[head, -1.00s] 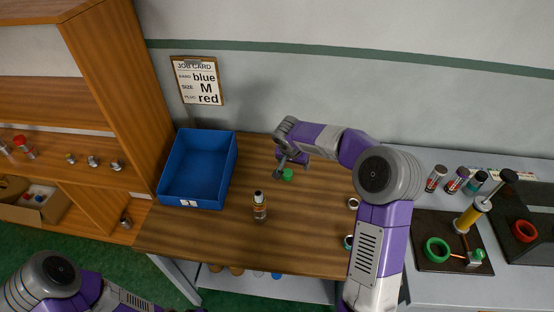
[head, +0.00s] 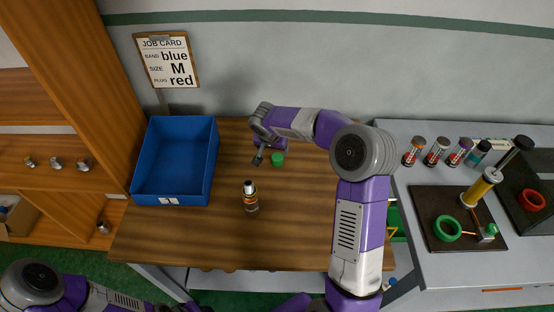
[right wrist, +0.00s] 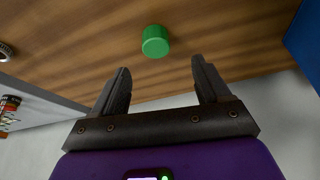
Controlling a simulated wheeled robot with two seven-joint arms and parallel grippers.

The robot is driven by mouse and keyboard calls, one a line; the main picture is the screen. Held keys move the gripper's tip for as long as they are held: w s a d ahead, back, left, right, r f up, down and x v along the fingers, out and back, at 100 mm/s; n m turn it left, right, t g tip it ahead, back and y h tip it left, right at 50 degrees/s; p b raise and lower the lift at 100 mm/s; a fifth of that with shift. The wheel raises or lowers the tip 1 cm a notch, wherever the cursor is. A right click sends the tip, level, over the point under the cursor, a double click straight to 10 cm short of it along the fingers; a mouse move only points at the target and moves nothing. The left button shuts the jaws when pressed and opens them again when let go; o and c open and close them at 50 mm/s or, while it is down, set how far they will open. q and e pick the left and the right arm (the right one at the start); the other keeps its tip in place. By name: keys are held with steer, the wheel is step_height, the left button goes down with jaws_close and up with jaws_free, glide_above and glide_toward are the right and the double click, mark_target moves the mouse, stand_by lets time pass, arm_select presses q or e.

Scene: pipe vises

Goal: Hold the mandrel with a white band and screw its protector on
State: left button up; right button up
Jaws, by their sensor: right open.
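A small upright cylinder (head: 250,198) stands on the wooden bench; it has a black tip, a pale band near the top and an orange-brown stripe lower down. It looks like the mandrel. A green cap (head: 278,160) sits on the bench behind it and to the right; it also shows in the right wrist view (right wrist: 155,41). My right gripper (head: 257,160) is open and empty, just left of the green cap in the head view. In the right wrist view its fingers (right wrist: 160,68) are spread and the cap lies beyond the tips. My left gripper is out of view.
A blue bin (head: 147,165) stands at the bench's left, by a wooden shelf (head: 70,155). On the right counter are several capped cylinders (head: 436,152) and a dark board (head: 430,205) with a green ring (head: 447,228). The bench's front middle is clear.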

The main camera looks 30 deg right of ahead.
mark_target(277, 157)
steer(key=shift+x, duration=1.15)
steer(key=x, duration=0.3)
steer(key=b+x, duration=0.1)
steer(key=x, duration=0.1)
steer(key=shift+s+d+f, duration=0.15)
steer(key=shift+s, duration=0.1)
steer(key=c, duration=1.1)
step_height(277, 157, up, 10)
steer(key=shift+r+p, duration=0.1)
steer(key=shift+p, duration=0.8)
